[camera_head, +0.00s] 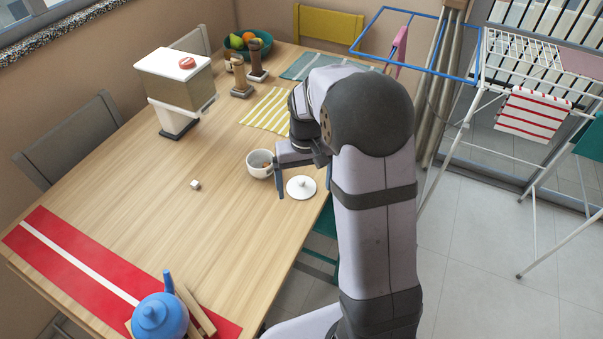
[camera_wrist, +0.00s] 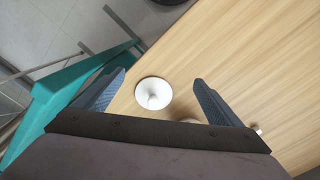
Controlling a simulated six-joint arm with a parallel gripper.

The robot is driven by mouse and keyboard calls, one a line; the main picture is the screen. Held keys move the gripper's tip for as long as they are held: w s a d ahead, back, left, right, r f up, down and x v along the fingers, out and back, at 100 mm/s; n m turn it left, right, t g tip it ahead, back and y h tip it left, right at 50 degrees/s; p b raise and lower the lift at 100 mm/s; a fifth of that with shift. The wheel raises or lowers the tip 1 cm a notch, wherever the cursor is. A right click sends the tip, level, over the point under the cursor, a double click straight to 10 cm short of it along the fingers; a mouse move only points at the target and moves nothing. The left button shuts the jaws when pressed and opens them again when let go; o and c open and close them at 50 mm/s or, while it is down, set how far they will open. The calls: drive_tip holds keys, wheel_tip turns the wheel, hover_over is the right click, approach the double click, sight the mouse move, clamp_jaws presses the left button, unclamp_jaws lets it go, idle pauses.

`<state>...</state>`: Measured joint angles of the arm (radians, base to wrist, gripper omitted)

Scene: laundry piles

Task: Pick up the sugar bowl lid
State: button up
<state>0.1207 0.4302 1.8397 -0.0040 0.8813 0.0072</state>
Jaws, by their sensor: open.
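The sugar bowl lid (camera_head: 301,187) is a white disc with a small knob, lying on the wooden table near its right edge in the head view. It also shows in the wrist view (camera_wrist: 153,93), between and beyond the fingertips. The white sugar bowl (camera_head: 261,163) stands just left of the lid, with something brownish inside; in the wrist view only a sliver of it shows behind the gripper. My gripper (camera_head: 303,180) is open and empty, with its blue fingers (camera_wrist: 158,83) above the table and apart from the lid.
The wooden table (camera_head: 190,225) has free room at its middle, with a small white cube (camera_head: 196,184). A blue teapot (camera_head: 160,318) stands on a red runner at the front. A white-topped dispenser (camera_head: 175,90) and striped cloth (camera_head: 268,111) lie farther back. A teal chair (camera_wrist: 60,95) borders the edge.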

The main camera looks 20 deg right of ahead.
sight(302, 180)
drive_tip(key=w, duration=0.2)
drive_tip(key=w+p, duration=0.1)
drive_tip(key=w+d+r+p, duration=0.1)
drive_tip(key=w, duration=0.1)
drive_tip(key=shift+w+r, duration=0.1)
drive_tip(key=shift+w, duration=0.25)
drive_tip(key=shift+w+d+f+p, duration=0.15)
drive_tip(key=shift+f+p, duration=0.4)
drive_tip(key=shift+f, duration=1.3)
drive_tip(key=shift+w+d+f+p, duration=0.15)
drive_tip(key=shift+f+p, duration=0.4)
drive_tip(key=shift+f, duration=1.25)
drive_tip(key=shift+a, duration=0.1)
drive_tip(key=c, duration=1.1)
